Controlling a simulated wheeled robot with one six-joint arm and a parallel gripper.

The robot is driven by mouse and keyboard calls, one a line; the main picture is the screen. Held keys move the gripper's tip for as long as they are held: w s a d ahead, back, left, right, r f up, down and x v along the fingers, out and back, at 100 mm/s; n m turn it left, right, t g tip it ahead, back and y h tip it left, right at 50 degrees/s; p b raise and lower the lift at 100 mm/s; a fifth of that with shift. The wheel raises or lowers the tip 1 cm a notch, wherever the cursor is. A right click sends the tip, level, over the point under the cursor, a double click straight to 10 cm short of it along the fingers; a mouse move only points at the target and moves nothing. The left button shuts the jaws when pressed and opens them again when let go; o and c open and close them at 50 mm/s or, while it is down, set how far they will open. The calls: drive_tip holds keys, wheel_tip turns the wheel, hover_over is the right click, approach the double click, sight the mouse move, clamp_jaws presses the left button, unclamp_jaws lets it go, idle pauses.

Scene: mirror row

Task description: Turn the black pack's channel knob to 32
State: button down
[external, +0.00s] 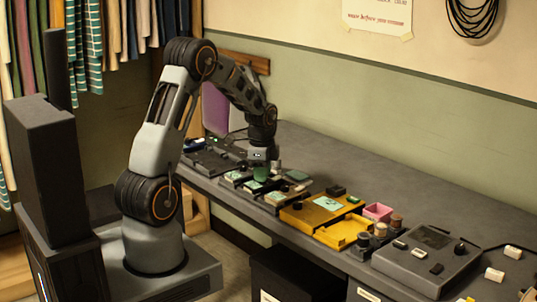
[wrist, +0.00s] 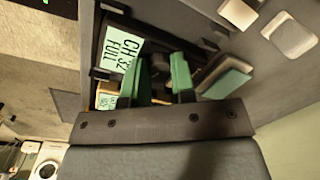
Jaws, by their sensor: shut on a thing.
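The black pack (wrist: 165,38) lies under my gripper (wrist: 161,80) in the wrist view. Its pale green screen (wrist: 122,46) reads "CH 32 FULL". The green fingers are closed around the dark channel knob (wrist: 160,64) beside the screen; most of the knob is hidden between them. In the external view my gripper (external: 261,173) points down at the row of packs on the bench, and it hides the knob there.
The grey bench (external: 440,220) carries other packs with screens, a yellow tray (external: 345,231), a pink box (external: 378,211) and a grey console (external: 425,262). A green-topped block (wrist: 225,78) lies close right of the fingers. The bench's back strip is clear.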

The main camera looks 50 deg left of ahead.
drive_tip(key=c, duration=0.9)
unclamp_jaws()
drive_tip(key=shift+c, duration=0.2)
wheel_tip(320, 180, up, 14)
drive_tip(key=shift+s+d, duration=0.25)
drive_tip(key=shift+s, duration=0.1)
drive_tip(key=shift+f, duration=0.15)
drive_tip(key=s+d+r+n+t+p, duration=0.1)
drive_tip(key=s+d+n, duration=0.4)
drive_tip(key=s, duration=0.4)
drive_tip(key=s+d+r+n+t+p, duration=0.1)
drive_tip(key=s+d+n+t, duration=0.1)
drive_tip(key=s+d+n, duration=0.4)
drive_tip(key=shift+s+d, duration=0.25)
drive_tip(key=shift+s, duration=1.15)
